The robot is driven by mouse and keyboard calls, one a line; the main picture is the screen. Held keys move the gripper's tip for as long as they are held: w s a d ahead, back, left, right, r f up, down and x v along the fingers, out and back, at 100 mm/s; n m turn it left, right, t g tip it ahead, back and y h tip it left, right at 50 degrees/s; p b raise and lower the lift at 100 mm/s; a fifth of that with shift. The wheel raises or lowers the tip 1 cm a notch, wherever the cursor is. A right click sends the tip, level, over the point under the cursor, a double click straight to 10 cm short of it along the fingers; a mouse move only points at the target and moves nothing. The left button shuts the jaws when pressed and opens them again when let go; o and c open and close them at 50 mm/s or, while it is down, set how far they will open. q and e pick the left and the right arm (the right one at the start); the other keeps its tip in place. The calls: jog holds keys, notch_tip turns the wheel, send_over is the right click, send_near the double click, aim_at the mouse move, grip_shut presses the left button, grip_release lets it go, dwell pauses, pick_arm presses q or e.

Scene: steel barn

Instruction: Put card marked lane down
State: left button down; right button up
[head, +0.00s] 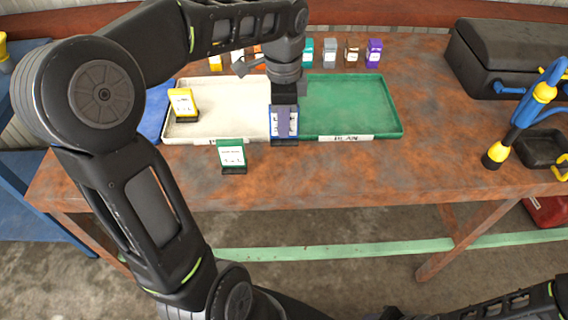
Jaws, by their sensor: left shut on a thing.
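My left gripper (284,100) reaches down over the table and is shut on a blue-edged card (275,128) in a dark stand. It holds the card at the meeting of the white tray (215,125) and the green tray (350,112). The gripper covers much of this card, so I cannot read it. A yellow card (182,100) stands in the white tray at its left. A green card (231,152) stands on the table in front of the white tray. Card lettering is too small to read. My right gripper is out of view.
A row of small coloured cards, including a purple one (374,50), stands behind the trays. A black case (505,50) and a blue-and-yellow stand (525,110) are at right. A blue tray edge (155,105) shows at left. The table (400,172) before the green tray is clear.

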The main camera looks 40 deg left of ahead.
aim_at(284, 139)
pick_arm(q)
jog(key=shift+f, duration=3.15)
jog(key=shift+f+p, duration=0.4)
jog(key=shift+f, duration=1.45)
jog(key=shift+f, duration=0.1)
jog(key=c, duration=1.4)
grip_release()
notch_tip(284, 139, up, 12)
jog(key=shift+r, duration=0.15)
